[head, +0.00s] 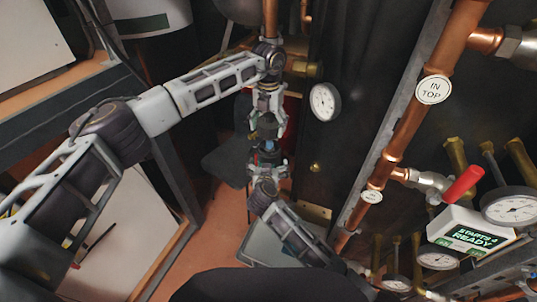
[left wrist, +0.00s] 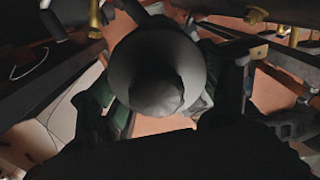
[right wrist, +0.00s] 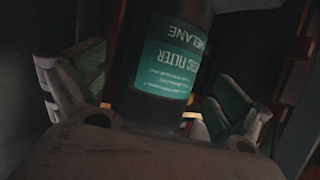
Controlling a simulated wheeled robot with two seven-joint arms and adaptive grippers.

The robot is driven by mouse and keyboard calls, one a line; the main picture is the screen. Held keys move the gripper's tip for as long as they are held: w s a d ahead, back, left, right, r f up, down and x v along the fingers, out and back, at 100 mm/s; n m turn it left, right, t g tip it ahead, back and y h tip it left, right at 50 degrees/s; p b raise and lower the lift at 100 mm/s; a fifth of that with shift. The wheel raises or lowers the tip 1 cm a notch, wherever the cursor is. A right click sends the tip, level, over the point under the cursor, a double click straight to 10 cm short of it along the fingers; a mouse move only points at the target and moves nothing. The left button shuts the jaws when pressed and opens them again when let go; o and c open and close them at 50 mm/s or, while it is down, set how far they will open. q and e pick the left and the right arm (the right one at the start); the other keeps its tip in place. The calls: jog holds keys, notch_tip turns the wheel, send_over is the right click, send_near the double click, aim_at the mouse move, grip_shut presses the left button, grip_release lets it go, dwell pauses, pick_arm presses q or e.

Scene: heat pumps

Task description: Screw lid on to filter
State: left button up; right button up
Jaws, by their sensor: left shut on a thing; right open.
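The filter (head: 268,146) is dark with a teal label, between my two grippers in the head view. Its label, reading "FILTER", fills the middle of the right wrist view (right wrist: 168,62), upside down. My right gripper (head: 268,163) comes from below, its open fingers on either side of the filter. My left gripper (head: 267,114) points down from above, shut on a dark round piece that looks like the lid (head: 267,128). This piece shows large and grey in the left wrist view (left wrist: 158,72). The lid is just above the filter; I cannot tell whether they touch.
Copper pipes (head: 408,115) with gauges (head: 325,101) and a red-handled valve (head: 462,185) stand on the right. A white box (head: 470,232) reads "READY". A dark-framed table (head: 165,165) is on the left. A grey case (head: 262,245) lies below the grippers.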

aim_at(269, 143)
jog(key=shift+x, duration=2.35)
jog(key=shift+c, duration=0.3)
jog(key=c, duration=1.4)
pick_arm(q)
jog(key=shift+f, duration=2.5)
pick_arm(e)
jog(key=shift+c, duration=0.2)
